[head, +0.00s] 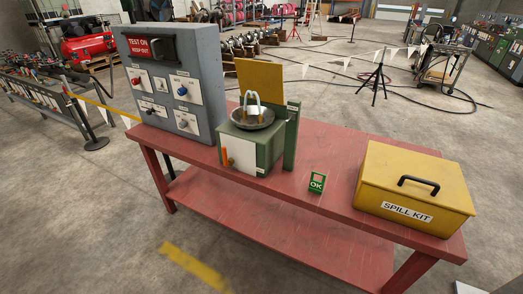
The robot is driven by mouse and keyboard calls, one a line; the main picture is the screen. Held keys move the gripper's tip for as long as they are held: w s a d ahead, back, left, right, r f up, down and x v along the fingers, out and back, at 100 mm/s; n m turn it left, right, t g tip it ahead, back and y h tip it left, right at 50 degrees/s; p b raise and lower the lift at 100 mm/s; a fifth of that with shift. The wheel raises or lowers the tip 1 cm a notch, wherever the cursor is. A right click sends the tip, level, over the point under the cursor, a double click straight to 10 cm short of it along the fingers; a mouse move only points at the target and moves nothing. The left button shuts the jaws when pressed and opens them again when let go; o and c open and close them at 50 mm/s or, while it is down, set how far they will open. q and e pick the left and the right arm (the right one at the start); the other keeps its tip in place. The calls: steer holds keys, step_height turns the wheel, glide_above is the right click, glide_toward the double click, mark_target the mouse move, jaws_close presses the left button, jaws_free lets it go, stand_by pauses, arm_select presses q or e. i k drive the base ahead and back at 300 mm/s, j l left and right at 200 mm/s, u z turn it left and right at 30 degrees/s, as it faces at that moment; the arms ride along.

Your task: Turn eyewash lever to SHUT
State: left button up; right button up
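The eyewash unit is a green box (265,150) with a metal bowl (252,121) and pale curved spouts on top, standing on the red table. A small orange lever (225,158) sits at the left of its white front plate (240,158) and looks roughly upright. Any marks on the plate are too small to read, so I cannot tell which setting the lever is at. A yellow panel (260,78) stands raised behind the bowl. Neither of my grippers is in view.
The red table (300,211) holds a grey control panel (180,85) left of the unit, a green OK sign (317,183) to its right, and a yellow spill kit box (385,167) at the right end. The tabletop before the lever is clear.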

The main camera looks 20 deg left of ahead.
mark_target(227, 162)
steer(key=i+j+z, duration=0.15)
steer(key=j+z, duration=0.65)
steer(key=j, duration=0.25)
steer(key=j+z, duration=0.45)
steer(key=j, duration=0.15)
steer(key=i, duration=0.05)
